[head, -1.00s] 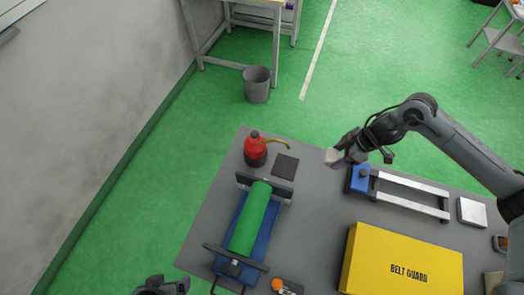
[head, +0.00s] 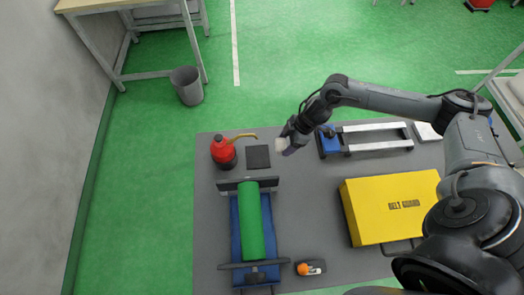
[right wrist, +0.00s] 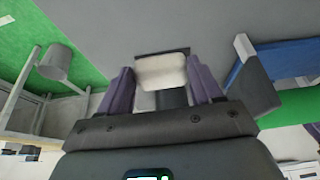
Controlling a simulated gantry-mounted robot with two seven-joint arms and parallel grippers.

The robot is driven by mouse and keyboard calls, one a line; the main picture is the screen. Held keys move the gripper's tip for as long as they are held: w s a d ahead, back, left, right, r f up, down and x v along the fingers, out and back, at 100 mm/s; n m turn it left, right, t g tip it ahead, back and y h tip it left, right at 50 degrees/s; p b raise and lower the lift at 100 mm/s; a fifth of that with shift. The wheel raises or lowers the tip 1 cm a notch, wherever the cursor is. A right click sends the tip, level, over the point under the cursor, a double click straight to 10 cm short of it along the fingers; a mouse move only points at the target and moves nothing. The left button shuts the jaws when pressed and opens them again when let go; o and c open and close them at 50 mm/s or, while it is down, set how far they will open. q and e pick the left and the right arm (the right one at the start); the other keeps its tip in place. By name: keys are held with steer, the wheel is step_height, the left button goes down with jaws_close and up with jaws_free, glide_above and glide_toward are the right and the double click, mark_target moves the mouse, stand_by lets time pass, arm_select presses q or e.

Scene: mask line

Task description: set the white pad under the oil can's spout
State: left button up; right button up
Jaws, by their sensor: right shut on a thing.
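The white pad (head: 282,143) is in my right gripper (head: 289,146), above the grey table just right of a dark square (head: 258,156). In the right wrist view the pad (right wrist: 161,71) lies between the two purple fingers of the right gripper (right wrist: 160,80), which are shut on it. The red oil can (head: 223,154) stands upright at the table's far left. Its brass spout (head: 244,136) points right, over the far edge of the dark square. The pad is apart from the spout, to its right. My left gripper is not in view.
A green roller (head: 251,222) on a blue frame is nearer than the can. A blue block with pale rails (head: 375,128) lies right of my gripper. A yellow belt guard (head: 390,206) and an orange-topped item (head: 305,268) are nearer. The table middle is clear.

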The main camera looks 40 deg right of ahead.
steer(key=w+a+f, duration=0.1)
steer(key=w+a, duration=0.1)
steer(key=w+a+f, duration=0.1)
steer(key=a, duration=0.1)
steer(key=shift+w+f, duration=0.1)
steer(key=shift+f, duration=0.25)
steer(key=shift+w+a+f+b, duration=0.2)
steer(key=shift+w+a+f, duration=0.3)
steer(key=shift+a+f, duration=0.15)
steer(key=shift+w+a+f+b, duration=0.2)
steer(key=shift+w+a+f, duration=0.35)
steer(key=shift+a, duration=0.2)
steer(key=shift+s+d, duration=0.1)
steer(key=shift+f, duration=0.15)
steer(key=o, duration=1.1)
